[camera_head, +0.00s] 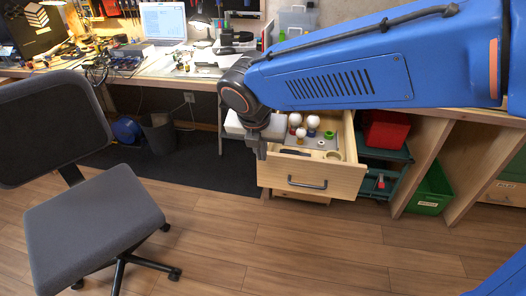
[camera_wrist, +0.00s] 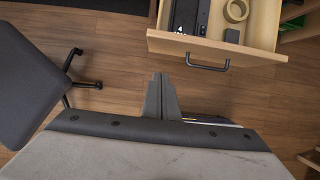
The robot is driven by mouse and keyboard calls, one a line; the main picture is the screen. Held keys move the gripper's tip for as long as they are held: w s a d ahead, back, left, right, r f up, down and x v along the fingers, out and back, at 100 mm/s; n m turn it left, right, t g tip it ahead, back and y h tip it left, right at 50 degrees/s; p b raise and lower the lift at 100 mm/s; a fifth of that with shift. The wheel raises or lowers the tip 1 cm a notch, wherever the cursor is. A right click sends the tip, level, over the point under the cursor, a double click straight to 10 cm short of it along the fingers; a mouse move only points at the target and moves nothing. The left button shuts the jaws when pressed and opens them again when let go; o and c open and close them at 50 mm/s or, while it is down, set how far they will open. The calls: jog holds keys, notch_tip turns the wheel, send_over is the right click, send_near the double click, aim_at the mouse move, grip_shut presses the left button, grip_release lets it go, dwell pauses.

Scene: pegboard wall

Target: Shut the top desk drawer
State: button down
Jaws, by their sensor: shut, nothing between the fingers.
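The top desk drawer (camera_head: 318,178) is pulled well out from under the desk, and its inside shows from above. It has a pale wood front with a dark bar handle (camera_head: 307,184). Several small items, among them white-topped bulbs and a green ring, lie in it. My gripper (camera_head: 262,150) points down at the drawer's left front side in the head view; whether it touches cannot be told. In the wrist view my gripper (camera_wrist: 160,80) is shut and empty, pointing toward the drawer front (camera_wrist: 215,48), with floor between them. The handle (camera_wrist: 207,63) is right of the fingertips.
A grey office chair (camera_head: 92,215) stands at the left. The wooden floor before the drawer is clear.

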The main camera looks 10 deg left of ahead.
jog(key=w+f, duration=0.7)
jog(key=shift+d+f, duration=0.15)
jog(key=shift+f, duration=0.1)
